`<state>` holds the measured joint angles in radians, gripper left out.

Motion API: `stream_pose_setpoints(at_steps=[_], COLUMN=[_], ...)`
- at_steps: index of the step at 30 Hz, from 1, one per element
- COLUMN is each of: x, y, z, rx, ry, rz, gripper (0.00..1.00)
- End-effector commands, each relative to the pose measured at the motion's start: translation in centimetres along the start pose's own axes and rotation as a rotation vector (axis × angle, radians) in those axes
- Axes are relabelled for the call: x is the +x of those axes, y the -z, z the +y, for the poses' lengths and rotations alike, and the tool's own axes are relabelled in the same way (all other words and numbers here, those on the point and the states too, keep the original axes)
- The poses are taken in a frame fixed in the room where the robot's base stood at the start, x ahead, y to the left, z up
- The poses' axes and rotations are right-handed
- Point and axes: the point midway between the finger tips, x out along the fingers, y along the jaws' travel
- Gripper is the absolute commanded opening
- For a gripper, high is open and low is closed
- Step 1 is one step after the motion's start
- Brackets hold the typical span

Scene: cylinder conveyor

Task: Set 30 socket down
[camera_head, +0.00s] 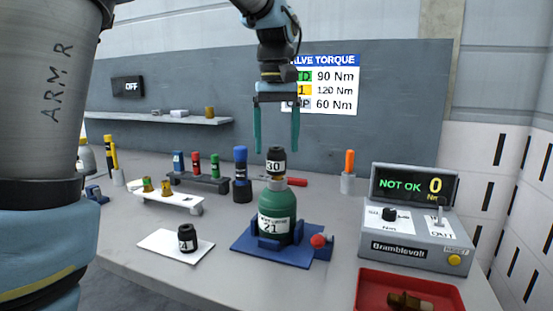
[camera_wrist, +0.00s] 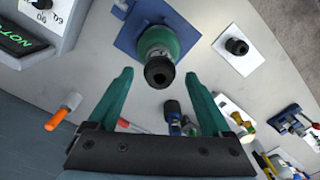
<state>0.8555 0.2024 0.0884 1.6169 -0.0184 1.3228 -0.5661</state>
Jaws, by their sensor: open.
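The black socket marked 30 (camera_head: 276,160) sits upright on the brass valve atop the green cylinder (camera_head: 274,215). The cylinder, labelled 21, stands in a blue holder (camera_head: 250,240). My gripper (camera_head: 276,145) is open and empty, its teal fingers apart above the socket. In the wrist view, my gripper (camera_wrist: 164,84) is open, with the socket's round dark end (camera_wrist: 159,73) showing between and just beyond the fingertips. A second black socket (camera_head: 187,238) stands on a white mat (camera_head: 160,240) left of the cylinder; it also shows in the wrist view (camera_wrist: 237,46).
A grey torque unit (camera_head: 418,240) reading NOT OK 0 stands at right, with a red tray (camera_head: 375,289) holding a brass part before it. A white rack (camera_head: 180,199) and coloured tools (camera_head: 240,175) stand at left behind. An orange-handled tool (camera_head: 349,165) is behind right.

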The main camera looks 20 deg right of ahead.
Motion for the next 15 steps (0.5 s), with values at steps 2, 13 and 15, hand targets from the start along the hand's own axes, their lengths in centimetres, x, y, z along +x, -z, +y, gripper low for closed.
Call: stream_pose_setpoints(at_steps=[2, 13, 15], x=[1.2, 3.0, 3.0], y=[0.1, 0.1, 0.1], z=[0.0, 0.0, 0.0], rx=[0.0, 0.0, 0.0], ry=[0.002, 0.0, 0.0], rz=[-0.003, 0.0, 0.0], gripper=[0.83, 0.83, 0.8])
